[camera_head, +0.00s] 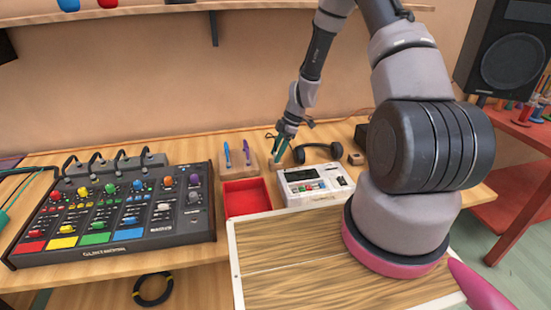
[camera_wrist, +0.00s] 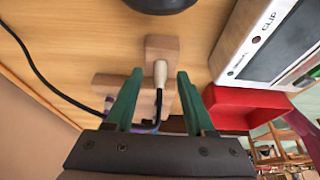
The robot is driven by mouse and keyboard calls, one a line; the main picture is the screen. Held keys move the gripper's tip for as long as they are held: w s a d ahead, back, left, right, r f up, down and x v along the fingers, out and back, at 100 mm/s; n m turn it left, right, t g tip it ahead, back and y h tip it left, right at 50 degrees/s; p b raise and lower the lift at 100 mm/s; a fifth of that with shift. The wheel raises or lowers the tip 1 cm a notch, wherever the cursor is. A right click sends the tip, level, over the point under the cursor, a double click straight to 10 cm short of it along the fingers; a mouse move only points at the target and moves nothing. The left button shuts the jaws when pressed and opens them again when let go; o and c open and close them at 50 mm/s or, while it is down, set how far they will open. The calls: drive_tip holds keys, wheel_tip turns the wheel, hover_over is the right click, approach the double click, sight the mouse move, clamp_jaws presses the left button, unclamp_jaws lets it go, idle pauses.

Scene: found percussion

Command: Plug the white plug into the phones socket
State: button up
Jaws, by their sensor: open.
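My gripper (camera_wrist: 160,73) is open, its two green fingers on either side of the white plug (camera_wrist: 160,75). The plug, cream-white with a black cable, is at a small wooden block (camera_wrist: 162,48); I cannot tell whether the fingers touch it. In the head view my gripper (camera_head: 279,153) is low over the back of the table, and the plug is too small to make out. The white device (camera_head: 316,185) with a dark screen stands in front of it. It also shows in the wrist view (camera_wrist: 240,45), with small round spots on its face; I cannot identify the phones socket.
Black headphones (camera_head: 318,153) lie behind the device. A red tray (camera_head: 247,198) is left of it, with a wooden pen holder (camera_head: 238,168) behind. A large mixer (camera_head: 115,220) fills the table's left. A black cable (camera_wrist: 45,78) runs across the wrist view's left.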

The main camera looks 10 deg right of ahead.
clamp_jaws()
drive_tip(key=shift+r, duration=0.1)
